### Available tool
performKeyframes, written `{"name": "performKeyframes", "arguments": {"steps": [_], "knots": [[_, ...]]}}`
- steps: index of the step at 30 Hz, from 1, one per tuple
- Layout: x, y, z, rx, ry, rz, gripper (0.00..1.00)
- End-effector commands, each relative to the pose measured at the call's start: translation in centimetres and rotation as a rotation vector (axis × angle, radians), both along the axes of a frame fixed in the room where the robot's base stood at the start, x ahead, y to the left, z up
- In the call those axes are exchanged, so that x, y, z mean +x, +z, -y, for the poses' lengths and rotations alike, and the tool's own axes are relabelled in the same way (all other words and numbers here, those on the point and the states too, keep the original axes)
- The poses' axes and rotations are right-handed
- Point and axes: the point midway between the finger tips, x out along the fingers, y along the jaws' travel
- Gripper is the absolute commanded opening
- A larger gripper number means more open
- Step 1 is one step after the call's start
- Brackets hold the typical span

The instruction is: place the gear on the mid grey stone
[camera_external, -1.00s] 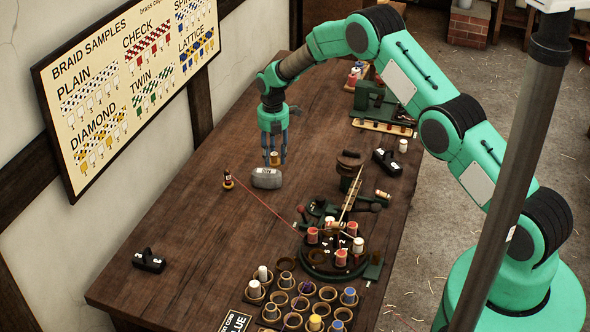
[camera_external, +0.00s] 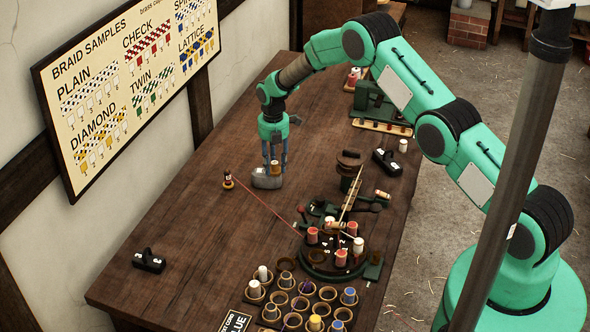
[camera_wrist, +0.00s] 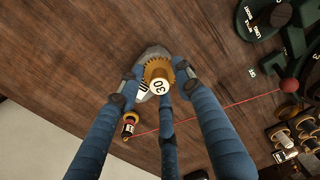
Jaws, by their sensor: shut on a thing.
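The gear (camera_wrist: 158,72) is a brass-coloured toothed wheel with a white face marked 30. In the outside view the gear (camera_external: 275,168) shows small between my fingertips. My gripper (camera_external: 274,166) is shut on it, with blue fingers pointing down; in the wrist view my gripper (camera_wrist: 152,84) has fingers around the gear. The mid grey stone (camera_external: 266,182) lies on the table directly below. In the wrist view the stone (camera_wrist: 150,54) shows behind the gear, partly hidden. The gear is over or against the stone's top; I cannot tell whether they touch.
A small bobbin (camera_external: 228,180) stands left of the stone, with a red cord running from it to the braiding machine (camera_external: 335,250). Dark blocks (camera_external: 149,260) and (camera_external: 386,161) lie farther off. A tray of cups (camera_external: 300,303) is at the front. The table left of the stone is mostly clear.

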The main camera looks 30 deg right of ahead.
Motion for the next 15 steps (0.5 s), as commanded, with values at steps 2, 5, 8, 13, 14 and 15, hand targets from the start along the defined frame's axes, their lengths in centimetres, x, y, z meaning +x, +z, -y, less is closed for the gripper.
{"name": "performKeyframes", "arguments": {"steps": [2,5,8,13,14,15], "knots": [[0.02,-0.23,-0.01,0.000,0.000,0.000,0.04],[-0.01,-0.27,0.00,0.000,0.000,0.000,0.47],[0.00,-0.24,0.00,0.000,0.000,0.000,0.54],[0.00,-0.23,0.00,0.000,0.000,0.000,0.54],[0.00,-0.23,0.00,0.000,0.000,0.000,0.54],[0.00,-0.22,0.00,0.000,0.000,0.000,0.54]]}}
